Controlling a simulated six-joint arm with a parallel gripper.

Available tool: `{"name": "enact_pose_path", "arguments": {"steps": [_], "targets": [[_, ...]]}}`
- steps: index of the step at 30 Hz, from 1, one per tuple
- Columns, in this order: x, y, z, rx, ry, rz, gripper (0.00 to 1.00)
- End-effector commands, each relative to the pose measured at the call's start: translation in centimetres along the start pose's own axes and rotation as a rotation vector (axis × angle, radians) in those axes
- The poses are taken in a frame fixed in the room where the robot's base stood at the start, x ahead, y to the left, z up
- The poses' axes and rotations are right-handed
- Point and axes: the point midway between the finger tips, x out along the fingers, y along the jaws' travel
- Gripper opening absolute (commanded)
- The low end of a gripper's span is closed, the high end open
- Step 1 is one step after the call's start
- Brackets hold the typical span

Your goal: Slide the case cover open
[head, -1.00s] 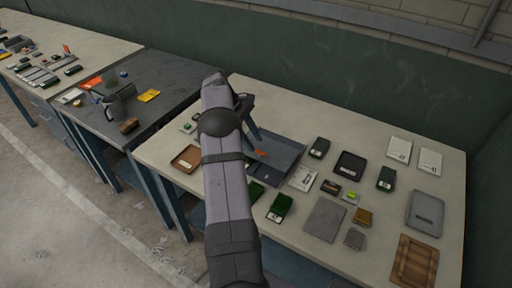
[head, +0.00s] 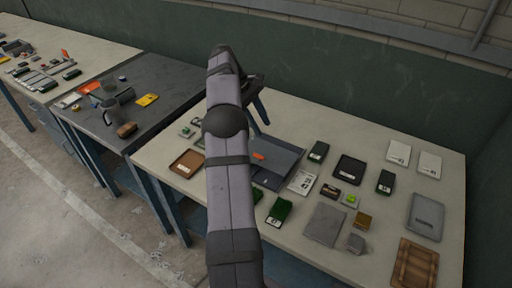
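A flat dark blue-grey case (head: 284,162) lies on the near table, just right of my arm, with a small orange piece (head: 259,156) at its left part. My arm hides its left side, and I cannot make out a separate cover or how far it is open. My gripper (head: 262,112) is above the table behind the case, and appears apart from it. One bluish finger shows clearly, pointing down; the other is not clear, so its opening cannot be told. Nothing is visible in its grip.
A brown tray (head: 187,163) lies left of my arm. Right of the case are white cards (head: 302,183), a black tray (head: 350,169), green-black boxes (head: 280,210), a grey plate (head: 325,224) and a wooden tray (head: 415,264). A dark table (head: 165,80) with a mug adjoins at left.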

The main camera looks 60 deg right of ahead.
Motion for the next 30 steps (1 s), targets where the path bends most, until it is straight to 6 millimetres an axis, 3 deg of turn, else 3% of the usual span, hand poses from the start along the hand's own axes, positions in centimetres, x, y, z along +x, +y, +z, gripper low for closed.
{"name": "enact_pose_path", "arguments": {"steps": [3,8,11,16,21,30], "targets": [[-1.7,1.0,4.4,0.055,-0.004,-0.027,0.3],[-0.9,-0.8,6.8,0.07,0.044,-0.096,0.3],[0.5,-2.7,6.1,0.039,0.108,-0.126,0.3],[4.1,-5.9,2.8,-0.034,0.229,-0.15,0.3],[4.1,-4.6,0.1,-0.067,0.336,-0.078,0.3],[4.2,-4.0,-0.5,-0.101,0.356,-0.046,0.3]]}}
